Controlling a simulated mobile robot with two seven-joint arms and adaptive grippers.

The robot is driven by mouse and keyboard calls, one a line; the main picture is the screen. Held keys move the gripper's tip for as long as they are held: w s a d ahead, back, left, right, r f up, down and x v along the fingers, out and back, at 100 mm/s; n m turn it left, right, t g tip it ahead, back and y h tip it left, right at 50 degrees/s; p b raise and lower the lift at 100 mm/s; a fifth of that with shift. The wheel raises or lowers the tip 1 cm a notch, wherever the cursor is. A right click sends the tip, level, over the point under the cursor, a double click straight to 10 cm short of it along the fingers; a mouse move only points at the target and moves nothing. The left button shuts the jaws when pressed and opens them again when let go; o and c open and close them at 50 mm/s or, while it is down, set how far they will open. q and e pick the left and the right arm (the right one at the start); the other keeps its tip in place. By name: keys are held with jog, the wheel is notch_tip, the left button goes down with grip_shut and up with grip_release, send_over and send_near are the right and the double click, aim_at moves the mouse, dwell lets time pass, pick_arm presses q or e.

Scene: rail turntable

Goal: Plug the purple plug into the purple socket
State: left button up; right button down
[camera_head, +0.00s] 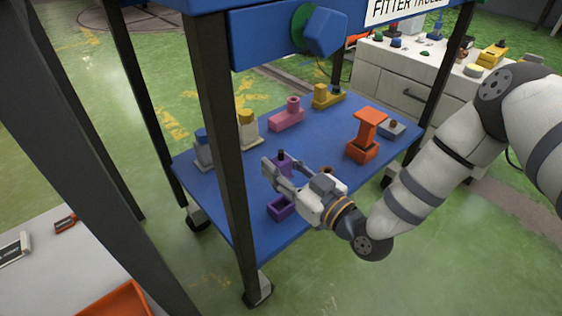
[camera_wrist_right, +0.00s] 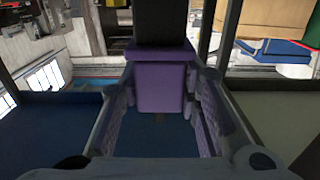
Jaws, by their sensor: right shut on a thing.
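The purple plug (camera_head: 282,168), with a black top, is held between the fingers of my right gripper (camera_head: 277,177) above the blue lower shelf of the trolley. In the right wrist view the purple plug (camera_wrist_right: 161,87) stands between the two finger pads (camera_wrist_right: 160,115), its black top upward. The purple socket (camera_head: 281,208) sits on the shelf just below the fingers, partly hidden by them. The frames do not clearly show the gap between plug and socket. My left gripper is out of view.
The blue shelf (camera_head: 330,185) also carries an orange piece (camera_head: 366,150), a pink piece (camera_head: 286,119), a yellow piece (camera_head: 322,96), a cream and yellow piece (camera_head: 248,134) and a blue and grey piece (camera_head: 203,152). A dark trolley leg (camera_head: 226,150) stands left of my right gripper.

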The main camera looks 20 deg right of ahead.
notch_tip(320, 180, down, 5)
jog(key=shift+r+b, duration=0.2)
jog(key=shift+b, duration=0.8)
pick_arm(q)
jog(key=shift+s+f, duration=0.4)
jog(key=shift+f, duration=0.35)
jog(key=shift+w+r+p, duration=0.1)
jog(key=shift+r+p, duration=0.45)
jog(key=shift+p, duration=0.1)
pick_arm(e)
jog(key=shift+r, duration=0.15)
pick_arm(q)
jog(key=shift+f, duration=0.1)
pick_arm(e)
jog(key=shift+f, duration=0.25)
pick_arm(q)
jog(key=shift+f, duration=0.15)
pick_arm(e)
jog(key=shift+f, duration=0.35)
pick_arm(q)
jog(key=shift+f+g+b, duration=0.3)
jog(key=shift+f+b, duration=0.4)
jog(key=shift+b, duration=0.35)
pick_arm(e)
jog(key=shift+f, duration=1.65)
jog(key=c, duration=1.1)
grip_release()
